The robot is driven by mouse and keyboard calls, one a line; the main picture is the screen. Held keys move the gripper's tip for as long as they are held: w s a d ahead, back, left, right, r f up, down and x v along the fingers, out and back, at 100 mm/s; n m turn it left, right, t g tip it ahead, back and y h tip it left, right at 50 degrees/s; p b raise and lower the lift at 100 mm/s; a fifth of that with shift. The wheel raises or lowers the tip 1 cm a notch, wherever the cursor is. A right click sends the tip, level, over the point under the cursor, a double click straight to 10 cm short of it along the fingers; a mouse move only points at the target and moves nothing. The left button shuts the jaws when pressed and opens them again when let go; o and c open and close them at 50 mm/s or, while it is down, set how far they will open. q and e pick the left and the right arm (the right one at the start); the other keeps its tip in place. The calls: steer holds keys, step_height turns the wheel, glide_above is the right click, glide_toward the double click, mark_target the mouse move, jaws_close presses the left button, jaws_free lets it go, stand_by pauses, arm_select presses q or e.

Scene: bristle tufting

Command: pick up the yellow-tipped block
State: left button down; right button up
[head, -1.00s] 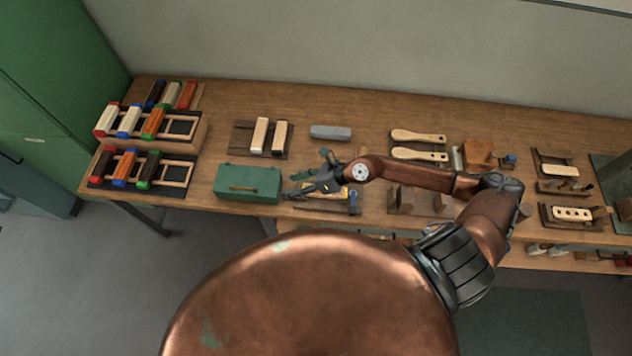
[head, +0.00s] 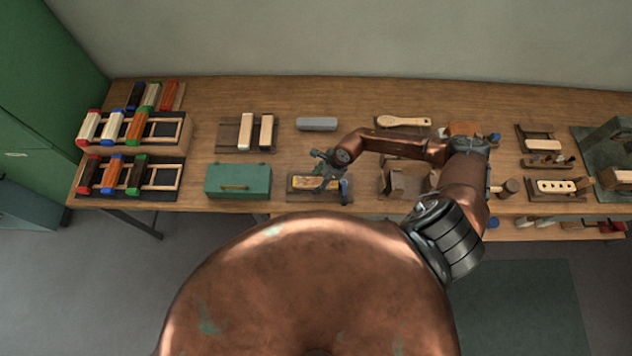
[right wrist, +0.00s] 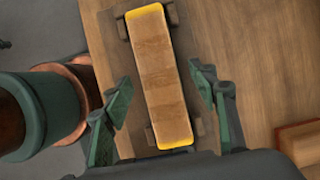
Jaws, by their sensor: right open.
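The yellow-tipped block (head: 308,184) lies on a dark wooden holder (head: 320,198) at the front middle of the bench. In the right wrist view the block (right wrist: 161,78) is long and pale wood, with yellow at both ends, and rests tilted in the picture on small dark supports. My right gripper (head: 326,172) is over the holder and partly hides the block. In the right wrist view its fingers (right wrist: 163,88) are open, one on each side of the block, with gaps between. My left gripper is not in view.
A green box (head: 238,181) stands left of the holder, and a blue-topped item (head: 345,188) is at its right end. A grey bar (head: 316,124) lies behind. A brown wooden stand (head: 405,182) is to the right. Racks of colour-tipped blocks (head: 130,131) stand at the far left.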

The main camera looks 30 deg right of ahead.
steer(key=shift+f, duration=0.1)
steer(key=c, duration=1.3)
steer(key=shift+c, duration=0.4)
